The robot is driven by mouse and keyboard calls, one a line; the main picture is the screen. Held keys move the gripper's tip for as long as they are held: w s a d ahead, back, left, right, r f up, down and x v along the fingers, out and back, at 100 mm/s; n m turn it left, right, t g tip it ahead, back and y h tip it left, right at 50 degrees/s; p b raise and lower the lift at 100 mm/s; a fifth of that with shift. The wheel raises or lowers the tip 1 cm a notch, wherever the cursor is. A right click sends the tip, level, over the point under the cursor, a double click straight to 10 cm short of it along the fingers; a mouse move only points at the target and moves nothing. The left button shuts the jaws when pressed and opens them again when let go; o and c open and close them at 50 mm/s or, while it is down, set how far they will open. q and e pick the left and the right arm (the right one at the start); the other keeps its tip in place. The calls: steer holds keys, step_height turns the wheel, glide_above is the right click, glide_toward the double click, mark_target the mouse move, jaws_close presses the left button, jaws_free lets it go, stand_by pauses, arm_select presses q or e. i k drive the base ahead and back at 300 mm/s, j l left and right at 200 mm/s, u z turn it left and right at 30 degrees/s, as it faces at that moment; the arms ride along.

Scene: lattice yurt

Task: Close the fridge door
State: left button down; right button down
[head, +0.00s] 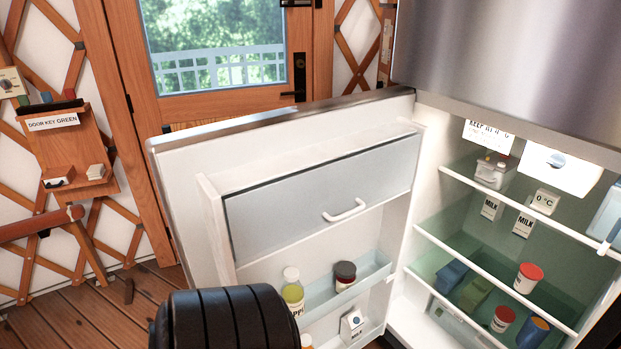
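The fridge door (185,165) stands wide open, swung out to the left of the fridge (418,250). Its white inner side faces me, with a grey-blue compartment cover (285,205) and a white handle (345,211) on it. Low door shelves hold a bottle (292,292), a dark-lidded jar (345,275) and a carton (352,325). The door's hinge side meets the fridge body near the middle of the view. Neither gripper's fingers show. A black ribbed part at the bottom hides the door's lower left.
Fridge shelves (500,262) hold milk cartons, red-lidded jars and boxes. The upper fridge panel (500,60) is shut. Behind the open door are a wooden door with a window (215,45) and a wall rack (75,150). Wooden floor (80,315) is clear at the lower left.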

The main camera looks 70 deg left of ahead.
mark_target(195, 169)
steer(key=k+j, duration=0.2)
steer(key=j, duration=0.3)
steer(key=k+j, duration=0.15)
steer(key=j, duration=0.35)
steer(key=k+j, duration=0.2)
steer(key=j, duration=0.35)
steer(key=k+j, duration=0.2)
steer(key=j, duration=0.3)
steer(key=k+j, duration=0.15)
steer(key=j, duration=0.35)
steer(key=k+j+z, duration=0.1)
steer(key=j, duration=0.4)
steer(key=k+j, duration=0.3)
steer(key=j, duration=0.2)
steer(key=k+j, duration=0.2)
steer(key=j, duration=0.3)
steer(key=l+z, duration=0.1)
